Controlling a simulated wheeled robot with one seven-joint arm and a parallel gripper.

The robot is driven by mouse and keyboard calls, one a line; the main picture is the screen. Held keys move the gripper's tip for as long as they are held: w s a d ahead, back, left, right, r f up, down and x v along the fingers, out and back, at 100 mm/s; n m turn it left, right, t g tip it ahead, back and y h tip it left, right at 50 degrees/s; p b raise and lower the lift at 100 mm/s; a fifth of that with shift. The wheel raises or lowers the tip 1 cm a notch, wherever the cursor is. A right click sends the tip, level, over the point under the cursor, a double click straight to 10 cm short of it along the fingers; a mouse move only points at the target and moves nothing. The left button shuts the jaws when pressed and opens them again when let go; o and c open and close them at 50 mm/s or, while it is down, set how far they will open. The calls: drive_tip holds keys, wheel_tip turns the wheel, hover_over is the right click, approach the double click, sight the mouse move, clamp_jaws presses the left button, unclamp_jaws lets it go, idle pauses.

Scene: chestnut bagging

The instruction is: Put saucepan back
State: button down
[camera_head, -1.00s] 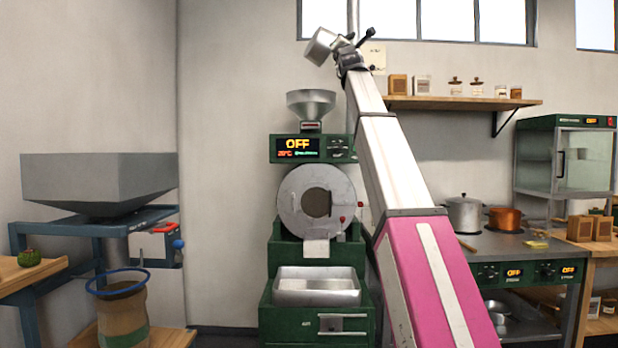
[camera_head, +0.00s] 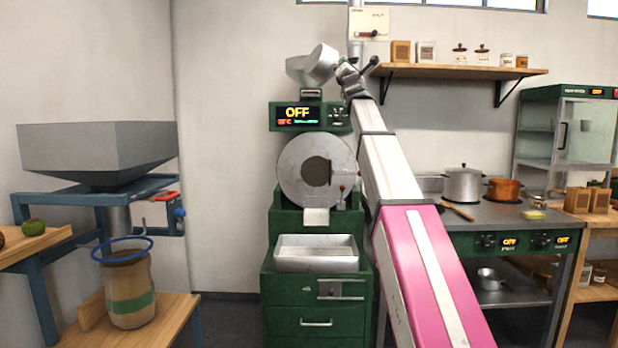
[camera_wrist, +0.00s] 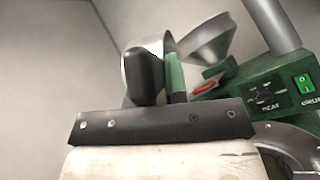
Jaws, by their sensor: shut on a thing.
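My gripper (camera_head: 350,76) is shut on a small metal saucepan (camera_head: 322,63), raised beside the steel funnel hopper (camera_head: 299,71) of the green roaster. The saucepan is tilted and overlaps the hopper's right rim in the head view; I cannot tell whether they touch. Its dark handle sticks out to the right of my gripper. In the wrist view, a dark finger of my gripper (camera_wrist: 146,75) covers part of the saucepan (camera_wrist: 130,62), with the hopper (camera_wrist: 207,42) behind it to the right. The saucepan's inside is hidden.
The stove top (camera_head: 500,213) at right holds a steel pot (camera_head: 463,186), a copper pot (camera_head: 503,190) and a wooden spoon (camera_head: 457,211). Below it is a shelf with another small pan (camera_head: 489,279). A wall shelf (camera_head: 450,71) with jars is behind my arm. A sack (camera_head: 130,295) stands at left.

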drive_tip(key=s+d+f+n+g+y, duration=0.15)
drive_tip(key=f+y, duration=0.25)
drive_tip(key=f, duration=1.8)
drive_tip(key=s+d+f+n+g+y, duration=0.1)
drive_tip(key=d+f+n+g+y, duration=0.2)
drive_tip(key=f, duration=1.8)
drive_tip(key=s+f+n+g+y, duration=0.2)
drive_tip(key=s+f+y, duration=0.3)
drive_tip(key=s+f, duration=0.6)
drive_tip(key=s+d+f+n+g+y, duration=0.1)
drive_tip(key=s+f+g+y, duration=0.3)
drive_tip(key=s+f, duration=0.8)
wheel_tip(320, 180, down, 8)
drive_tip(key=shift+s+d+f+n+y, duration=0.2)
drive_tip(key=shift+n+y, duration=0.3)
drive_tip(key=shift+n, duration=0.25)
